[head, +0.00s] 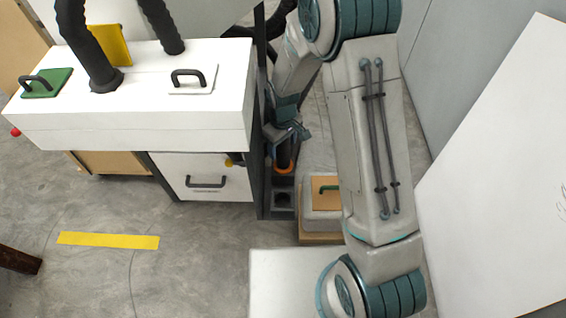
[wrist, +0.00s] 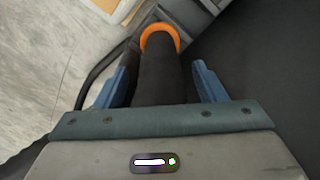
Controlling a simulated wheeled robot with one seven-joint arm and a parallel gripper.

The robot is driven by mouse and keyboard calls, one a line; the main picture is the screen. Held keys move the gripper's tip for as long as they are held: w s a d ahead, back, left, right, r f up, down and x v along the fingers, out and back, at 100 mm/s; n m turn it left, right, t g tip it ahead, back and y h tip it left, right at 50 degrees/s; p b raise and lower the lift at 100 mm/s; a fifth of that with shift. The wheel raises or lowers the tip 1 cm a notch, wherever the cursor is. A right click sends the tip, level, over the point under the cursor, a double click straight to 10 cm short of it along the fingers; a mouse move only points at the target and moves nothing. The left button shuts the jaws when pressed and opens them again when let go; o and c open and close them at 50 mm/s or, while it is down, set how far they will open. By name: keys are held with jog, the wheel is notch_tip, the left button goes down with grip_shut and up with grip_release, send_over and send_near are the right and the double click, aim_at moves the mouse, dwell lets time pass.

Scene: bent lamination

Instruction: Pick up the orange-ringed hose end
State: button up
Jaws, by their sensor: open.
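The hose end is a black tube with an orange ring. In the wrist view the ring (wrist: 160,36) is at the top centre and the black hose (wrist: 160,72) runs down between my gripper's two blue fingers (wrist: 160,85). The fingers are apart on either side of the hose, with a gap showing on the right. In the head view the orange ring (head: 284,169) sits low beside the dark post, at a grey holder (head: 283,198). My gripper (head: 287,135) is just above the ring there, partly hidden by its own wrist.
A white cabinet (head: 130,125) with black hoses and handles stands left of the dark post (head: 260,150). A grey box with a tan top (head: 326,200) is right of the holder. A white panel (head: 500,170) is at the far right. Floor (head: 190,220) is open at lower left.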

aim_at(283, 157)
jog(key=f+b, duration=0.1)
jog(key=f, duration=0.2)
jog(key=f+b, duration=0.1)
jog(key=f, duration=0.2)
jog(key=shift+s+d, duration=0.1)
jog(key=shift+s, duration=0.1)
jog(key=c, duration=1)
